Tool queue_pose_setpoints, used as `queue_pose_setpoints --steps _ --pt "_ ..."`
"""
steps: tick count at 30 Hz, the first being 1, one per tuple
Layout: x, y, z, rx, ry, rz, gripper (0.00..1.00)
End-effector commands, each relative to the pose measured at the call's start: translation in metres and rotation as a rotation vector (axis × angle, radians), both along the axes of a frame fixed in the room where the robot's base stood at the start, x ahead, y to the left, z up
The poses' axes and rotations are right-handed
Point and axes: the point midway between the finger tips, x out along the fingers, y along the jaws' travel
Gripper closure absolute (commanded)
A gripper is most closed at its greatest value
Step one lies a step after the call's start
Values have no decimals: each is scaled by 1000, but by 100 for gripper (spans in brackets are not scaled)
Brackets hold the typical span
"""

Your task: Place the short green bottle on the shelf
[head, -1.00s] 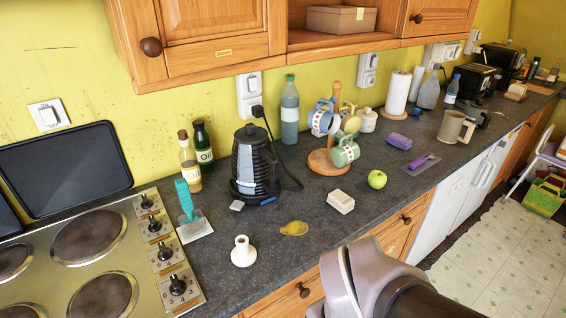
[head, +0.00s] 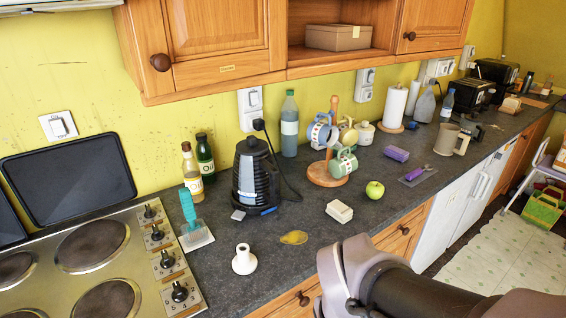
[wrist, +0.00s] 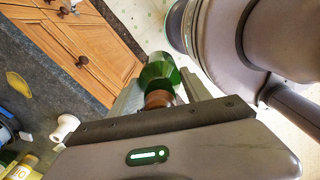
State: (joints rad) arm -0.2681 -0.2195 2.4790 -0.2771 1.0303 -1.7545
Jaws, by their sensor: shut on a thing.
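My gripper (wrist: 160,88) shows in the wrist view, its jaws shut on a green bottle (wrist: 159,68) with a brown cap. The cap end points toward the wrist camera; part of the bottle is hidden by the gripper. The bottle is in front of the wooden drawers and above the pale floor. The gripper is outside the head view, where only part of my arm shows at the bottom right. The open wooden shelf (head: 303,61) is between the wall cupboards at the top of the head view.
Below stand a dark green bottle (head: 205,156), a kettle (head: 250,180), a tall bottle (head: 289,126), and a mug tree (head: 327,174). The counter's front has a white funnel-like piece (head: 244,261) and a green apple (head: 374,190).

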Motion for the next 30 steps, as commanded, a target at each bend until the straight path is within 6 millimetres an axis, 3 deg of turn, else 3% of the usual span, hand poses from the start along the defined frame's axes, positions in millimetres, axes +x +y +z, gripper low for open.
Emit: queue_pose_setpoints --steps 11,21,30 --pt "67 -11 -24 -2 3 -617 100" --pt "140 -41 -72 -1 2 -1361 100" --pt "170 -60 -102 2 0 -1728 100"
